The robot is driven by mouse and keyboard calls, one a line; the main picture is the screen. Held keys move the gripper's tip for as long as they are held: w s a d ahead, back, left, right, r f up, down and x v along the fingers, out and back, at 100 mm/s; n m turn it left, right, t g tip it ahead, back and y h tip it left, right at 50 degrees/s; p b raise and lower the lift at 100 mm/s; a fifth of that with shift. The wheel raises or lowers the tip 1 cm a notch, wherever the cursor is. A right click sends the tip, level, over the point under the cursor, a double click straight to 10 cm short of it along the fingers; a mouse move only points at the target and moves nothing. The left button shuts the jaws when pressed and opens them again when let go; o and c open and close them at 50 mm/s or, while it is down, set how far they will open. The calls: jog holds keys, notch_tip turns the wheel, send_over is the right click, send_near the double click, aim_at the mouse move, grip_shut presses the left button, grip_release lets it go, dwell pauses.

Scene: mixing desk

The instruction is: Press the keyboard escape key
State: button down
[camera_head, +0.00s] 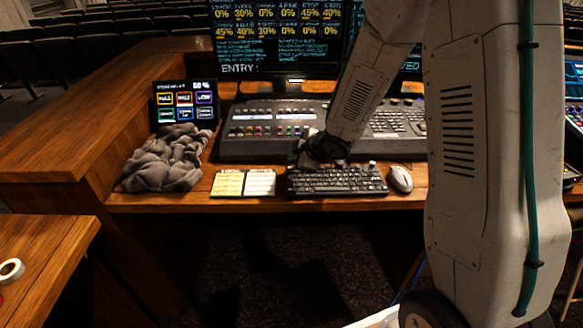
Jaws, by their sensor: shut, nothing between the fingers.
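A black keyboard (340,184) lies on the wooden desk near its front edge. My gripper (301,164) is at the keyboard's upper left part, close above it or touching it; I cannot tell which. The gripper is dark and small in this view, and it is shut with nothing held. The escape key is not distinguishable; the keyboard's upper left corner is partly hidden by the gripper.
A white mouse (401,179) lies right of the keyboard. Yellow and white note cards (244,183) lie to its left, then a grey crumpled cloth (166,160) and a small touch screen (184,102). A mixing console (262,131) stands behind. A large monitor (277,32) stands further back.

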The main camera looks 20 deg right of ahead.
jog(key=shift+f, duration=0.1)
jog(key=shift+f, duration=0.3)
jog(key=shift+f, duration=0.35)
dwell(0.6)
jog(key=shift+r, duration=0.75)
jog(key=shift+r, duration=2.55)
